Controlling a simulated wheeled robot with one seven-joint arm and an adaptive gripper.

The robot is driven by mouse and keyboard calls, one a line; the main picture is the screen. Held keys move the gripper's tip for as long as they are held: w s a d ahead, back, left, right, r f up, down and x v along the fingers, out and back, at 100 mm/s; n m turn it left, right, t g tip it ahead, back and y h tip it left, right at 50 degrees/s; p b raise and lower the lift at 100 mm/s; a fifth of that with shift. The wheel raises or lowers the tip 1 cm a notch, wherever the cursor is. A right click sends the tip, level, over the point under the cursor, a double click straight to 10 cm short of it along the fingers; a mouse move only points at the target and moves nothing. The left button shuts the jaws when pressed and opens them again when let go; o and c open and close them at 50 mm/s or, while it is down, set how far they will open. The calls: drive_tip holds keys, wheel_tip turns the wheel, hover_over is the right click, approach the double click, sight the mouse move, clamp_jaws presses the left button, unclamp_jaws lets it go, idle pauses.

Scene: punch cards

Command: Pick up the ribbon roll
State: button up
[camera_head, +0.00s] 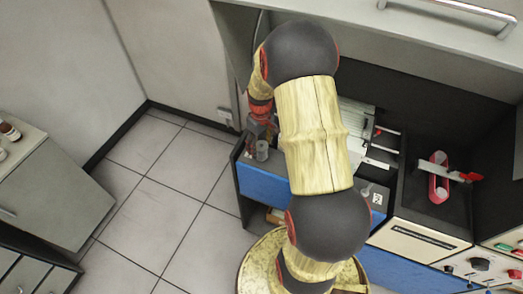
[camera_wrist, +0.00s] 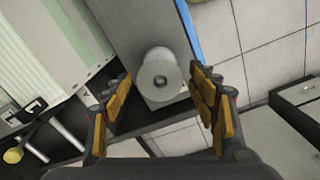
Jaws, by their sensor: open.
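The ribbon roll is a pale grey cylinder with a dark central hole. In the wrist view the ribbon roll (camera_wrist: 160,75) stands on a dark grey surface, its end facing the camera. My gripper (camera_wrist: 162,88) is open, with one yellow-padded finger on each side of the roll in the picture. I cannot tell whether the fingertips reach down beside it or are still above it. In the head view the ribbon roll (camera_head: 262,151) shows small near the left end of the blue-fronted counter, just below my gripper (camera_head: 261,130), which is partly hidden by my arm.
A blue-fronted counter (camera_head: 262,186) holds a pale ridged panel (camera_wrist: 45,45) beside the roll. A machine with a red-and-clear loop (camera_head: 438,178) stands to the right. An overhead cabinet (camera_head: 440,35) borders the back. Tiled floor (camera_head: 160,205) is free at left.

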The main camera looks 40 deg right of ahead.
drive_tip(key=shift+f, duration=0.7)
drive_tip(key=shift+c, duration=0.3)
drive_tip(key=c, duration=1.3)
